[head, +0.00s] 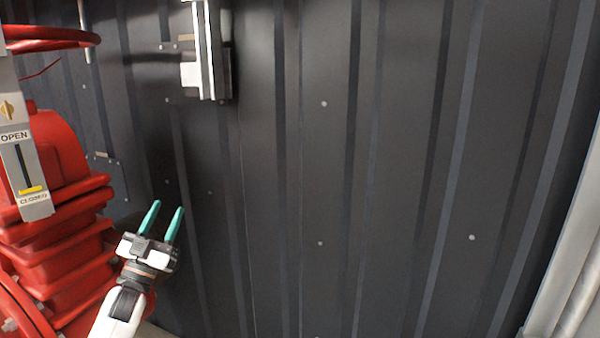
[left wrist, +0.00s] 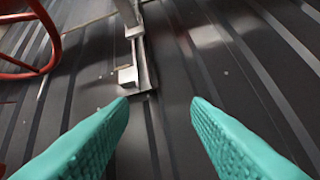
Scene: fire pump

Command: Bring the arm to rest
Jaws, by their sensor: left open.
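My left gripper (head: 161,222) comes in from the lower left in the head view. Its two teal fingers stand apart and point up, with nothing between them. The fingers also show large in the left wrist view (left wrist: 160,115), spread wide and empty in front of the dark wall. The gripper is just right of the red valve body and touches nothing that I can make out. My right gripper is not in view.
A red valve body (head: 60,250) with an OPEN/CLOSED indicator plate (head: 27,165) stands at the left, below a red handwheel (head: 50,38). A metal bracket (head: 207,60) is on the dark ribbed wall (head: 330,180). Light pipes (head: 575,270) run at the right edge. The middle is free.

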